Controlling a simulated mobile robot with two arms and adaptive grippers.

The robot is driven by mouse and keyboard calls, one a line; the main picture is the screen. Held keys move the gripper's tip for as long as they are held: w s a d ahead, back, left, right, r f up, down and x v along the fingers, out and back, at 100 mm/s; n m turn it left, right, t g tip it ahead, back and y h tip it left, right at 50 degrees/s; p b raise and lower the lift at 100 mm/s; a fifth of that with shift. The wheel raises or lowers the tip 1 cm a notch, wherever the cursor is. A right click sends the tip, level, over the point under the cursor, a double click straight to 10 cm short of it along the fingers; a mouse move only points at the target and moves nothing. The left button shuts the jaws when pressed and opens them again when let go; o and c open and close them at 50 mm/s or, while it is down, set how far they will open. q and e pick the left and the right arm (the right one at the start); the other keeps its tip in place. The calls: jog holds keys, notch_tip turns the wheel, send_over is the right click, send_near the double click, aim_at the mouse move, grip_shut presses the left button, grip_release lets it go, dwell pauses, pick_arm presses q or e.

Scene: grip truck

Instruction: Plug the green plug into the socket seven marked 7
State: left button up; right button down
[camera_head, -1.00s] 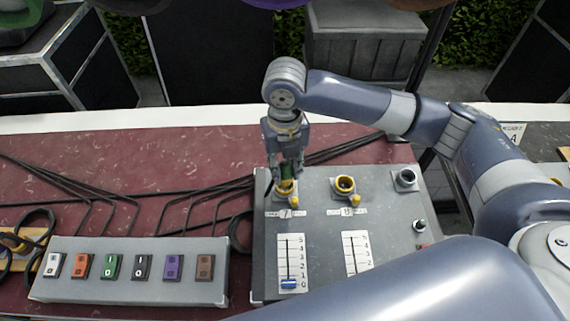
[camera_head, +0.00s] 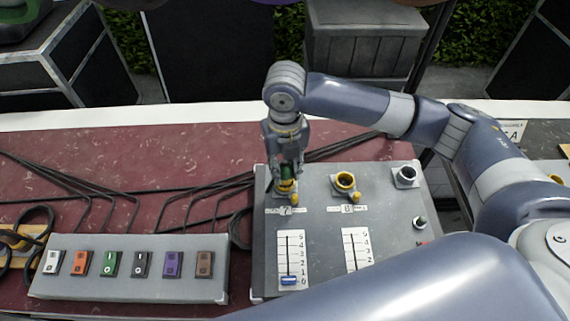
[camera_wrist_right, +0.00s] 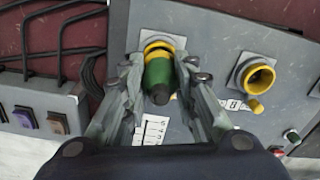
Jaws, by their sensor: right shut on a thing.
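The green plug (camera_head: 287,173) is upright between the fingers of my right gripper (camera_head: 288,165), at the yellow-rimmed socket seven (camera_head: 287,187) on the grey panel. The label 7 (camera_head: 285,211) is just below that socket. In the right wrist view, my right gripper (camera_wrist_right: 165,90) is shut on the green plug (camera_wrist_right: 159,76), with the yellow ring of socket seven (camera_wrist_right: 158,46) directly at the plug's far end. I cannot tell how deep the plug sits. My left gripper is not in view.
Yellow socket 8 (camera_head: 345,182) and a grey socket (camera_head: 405,176) stand to the right on the panel (camera_head: 325,270). A grey box with several coloured switches (camera_head: 130,290) is at left. Black cables (camera_head: 215,190) lie across the red table (camera_head: 150,150).

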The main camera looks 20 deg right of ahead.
jog(key=shift+f, duration=0.85)
jog(key=c, duration=0.9)
grip_release()
jog(key=shift+r+p, duration=2.55)
jog(key=shift+p, duration=0.05)
